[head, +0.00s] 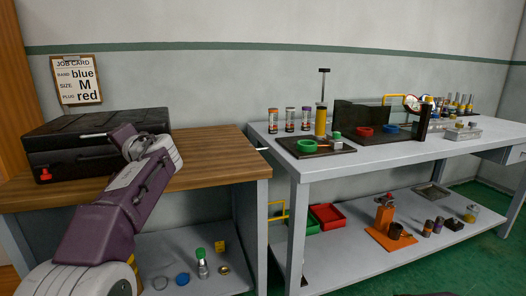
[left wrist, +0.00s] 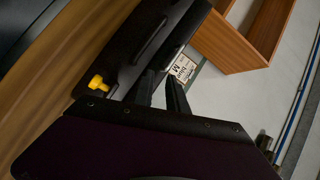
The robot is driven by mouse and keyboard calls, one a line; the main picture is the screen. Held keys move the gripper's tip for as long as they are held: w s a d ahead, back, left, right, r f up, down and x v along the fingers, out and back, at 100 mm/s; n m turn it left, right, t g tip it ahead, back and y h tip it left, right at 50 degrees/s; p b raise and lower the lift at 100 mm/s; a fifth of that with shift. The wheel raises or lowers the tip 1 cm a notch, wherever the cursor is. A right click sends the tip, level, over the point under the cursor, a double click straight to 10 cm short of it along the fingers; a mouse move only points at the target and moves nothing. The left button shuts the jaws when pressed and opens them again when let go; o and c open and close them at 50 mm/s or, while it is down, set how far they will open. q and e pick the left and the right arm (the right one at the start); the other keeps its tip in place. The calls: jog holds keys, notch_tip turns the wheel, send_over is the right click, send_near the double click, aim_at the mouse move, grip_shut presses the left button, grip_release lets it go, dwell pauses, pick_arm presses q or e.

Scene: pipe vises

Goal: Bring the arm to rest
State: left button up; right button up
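My left arm (head: 105,215), purple and grey, reaches up from the bottom left in the head view. Its end is in front of the right part of the black case (head: 60,140) on the wooden-topped bench, and its fingers are hidden there. In the left wrist view, two dark fingers of my left gripper (left wrist: 163,84) stand apart with a gap and nothing between them. The black case (left wrist: 150,45) lies close beyond the fingers; I cannot tell whether they touch it. My right gripper is in neither view.
The job card (head: 77,80) hangs on the wall above the case. A grey bench (head: 385,155) at the right holds cans, trays and tools. Its lower shelf (head: 365,262) carries bins and an orange vise (head: 384,220). Bare wood (head: 215,160) shows right of the case.

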pick_arm(q)
jog(key=s+d+f+g+h, duration=0.2)
jog(key=s+d+f+h, duration=0.1)
jog(key=f, duration=0.6)
jog(key=s+d+f+g+h, duration=0.1)
jog(key=s+d+f+h, duration=0.2)
jog(key=f, duration=0.6)
jog(key=s+d+f+g+h, duration=0.2)
jog(key=s+d+f, duration=0.15)
jog(key=f, duration=0.55)
jog(key=s+d+f+n+g+h, duration=0.2)
jog(key=s+d+f, duration=0.2)
jog(key=s+f, duration=0.5)
jog(key=s+d+f+n+g+h, duration=0.1)
jog(key=s+d+f+g+h, duration=0.15)
jog(key=s+d+f, duration=0.6)
notch_tip(320, 180, up, 39)
jog(key=s+a+p, duration=0.2)
jog(key=p, duration=3.7)
jog(key=shift+s+a+n, duration=0.15)
jog(key=shift+a+n, duration=0.15)
jog(key=shift+n, duration=0.1)
jog(key=shift+f+h, duration=0.2)
jog(key=shift+h, duration=0.05)
